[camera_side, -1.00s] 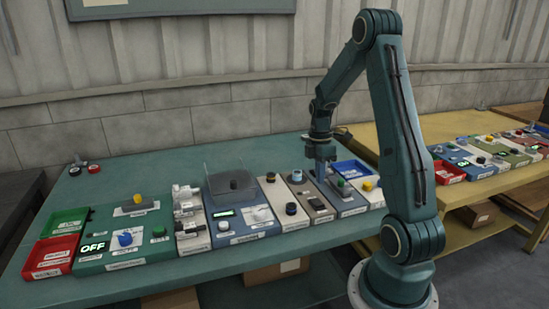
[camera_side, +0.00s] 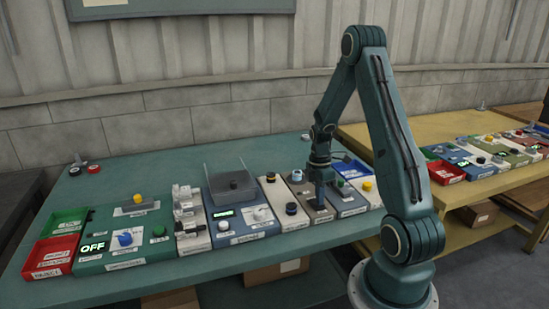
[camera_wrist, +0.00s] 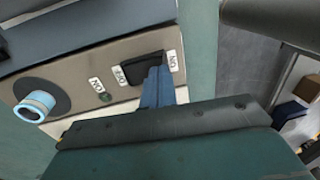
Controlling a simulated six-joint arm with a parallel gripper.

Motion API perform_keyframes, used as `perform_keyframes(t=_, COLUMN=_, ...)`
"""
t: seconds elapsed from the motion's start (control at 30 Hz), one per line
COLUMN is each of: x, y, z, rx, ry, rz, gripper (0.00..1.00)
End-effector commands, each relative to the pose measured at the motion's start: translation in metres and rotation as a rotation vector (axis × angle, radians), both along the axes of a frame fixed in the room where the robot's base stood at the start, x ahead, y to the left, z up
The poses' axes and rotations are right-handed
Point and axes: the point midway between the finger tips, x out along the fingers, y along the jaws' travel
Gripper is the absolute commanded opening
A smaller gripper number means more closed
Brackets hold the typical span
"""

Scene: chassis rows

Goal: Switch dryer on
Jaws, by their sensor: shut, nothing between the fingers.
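A brown-grey panel (camera_side: 322,215) sits in the row on the green table, with a light blue knob (camera_side: 297,176) at its back. In the wrist view the panel (camera_wrist: 75,80) carries a black rocker switch (camera_wrist: 140,68) between an OFF label and an ON label. A small dark green lamp (camera_wrist: 105,97) with its own ON label lies between the rocker and the light blue knob (camera_wrist: 35,106). My gripper (camera_side: 319,204) is shut and empty, low over this panel. Its blue fingers (camera_wrist: 157,88) overlap the rocker's ON-side end; contact is unclear. No dryer name is readable.
A cream panel with black knobs (camera_side: 291,208) stands left of it. A blue-grey panel (camera_side: 350,208) with a green button stands right. A blue panel (camera_side: 245,230) with a clear upright guard is farther left. A yellow table (camera_side: 480,205) holds more panels.

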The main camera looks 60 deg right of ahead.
Motion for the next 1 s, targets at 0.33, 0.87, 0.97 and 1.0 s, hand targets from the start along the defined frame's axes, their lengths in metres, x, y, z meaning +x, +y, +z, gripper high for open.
perform_keyframes(t=0.33, x=-0.001, y=0.001, z=-0.004, rx=0.000, ry=0.000, rz=0.000, gripper=0.00)
perform_keyframes(t=0.87, x=0.008, y=-0.008, z=0.000, rx=-0.001, ry=-0.001, rz=0.000, gripper=0.00)
perform_keyframes(t=0.97, x=0.009, y=-0.009, z=0.001, rx=-0.001, ry=-0.001, rz=0.000, gripper=0.00)
perform_keyframes(t=1.0, x=0.009, y=-0.009, z=0.001, rx=-0.001, ry=-0.001, rz=0.000, gripper=0.00)
